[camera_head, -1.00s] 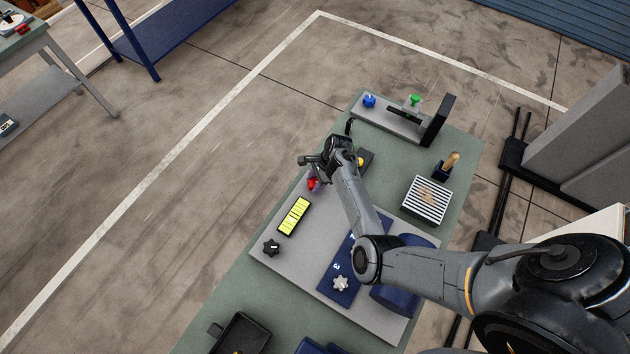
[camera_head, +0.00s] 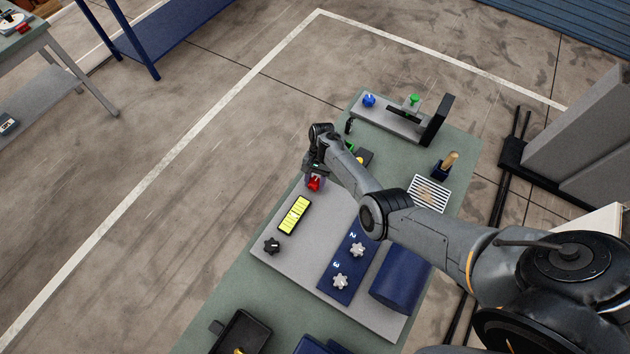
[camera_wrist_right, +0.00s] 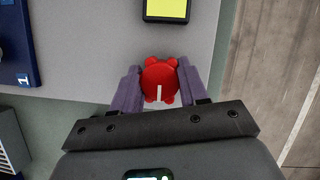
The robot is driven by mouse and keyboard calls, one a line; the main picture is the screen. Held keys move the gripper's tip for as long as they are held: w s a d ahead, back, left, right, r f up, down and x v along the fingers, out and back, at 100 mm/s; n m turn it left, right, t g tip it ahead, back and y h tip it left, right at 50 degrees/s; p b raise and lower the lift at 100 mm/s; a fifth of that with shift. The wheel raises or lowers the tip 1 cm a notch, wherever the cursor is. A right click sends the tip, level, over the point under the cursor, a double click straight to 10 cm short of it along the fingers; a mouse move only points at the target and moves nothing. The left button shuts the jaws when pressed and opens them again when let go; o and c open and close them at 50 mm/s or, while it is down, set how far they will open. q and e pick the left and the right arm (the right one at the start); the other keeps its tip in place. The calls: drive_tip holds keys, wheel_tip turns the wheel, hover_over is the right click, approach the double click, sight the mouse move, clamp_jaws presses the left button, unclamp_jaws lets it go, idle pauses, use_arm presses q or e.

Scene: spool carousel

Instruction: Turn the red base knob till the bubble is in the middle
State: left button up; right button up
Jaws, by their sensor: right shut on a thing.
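The red base knob (camera_head: 314,184) sits at the far left corner of the grey plate. In the right wrist view the red knob (camera_wrist_right: 160,82) is lobed with a white pointer line towards the gripper body. My right gripper (camera_head: 314,177) has its purple fingers on both sides of the knob, and in the wrist view the gripper (camera_wrist_right: 160,85) is shut on it. The yellow level (camera_head: 295,215) lies on the plate nearby, with dark marks across it. Its bubble is too small to make out. Its end also shows in the wrist view (camera_wrist_right: 167,9). My left gripper is not in view.
A black knob (camera_head: 271,246) sits at the plate's near left corner. A blue panel (camera_head: 346,270) with two grey knobs and a blue cylinder (camera_head: 402,278) lie to the right. A striped block (camera_head: 428,193) stands beyond. A black tray (camera_head: 243,333) is at the near end.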

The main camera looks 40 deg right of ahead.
drive_tip(key=shift+n+g+h, duration=0.3)
drive_tip(key=shift+n+h, duration=0.1)
drive_tip(key=shift+n, duration=0.8)
drive_tip(key=o, duration=1.1)
drive_tip(key=shift+c, duration=0.2)
drive_tip(key=shift+r, duration=0.1)
drive_tip(key=shift+w+r, duration=0.1)
drive_tip(key=shift+r, duration=0.15)
drive_tip(key=v, duration=1)
drive_tip(key=shift+d, duration=0.1)
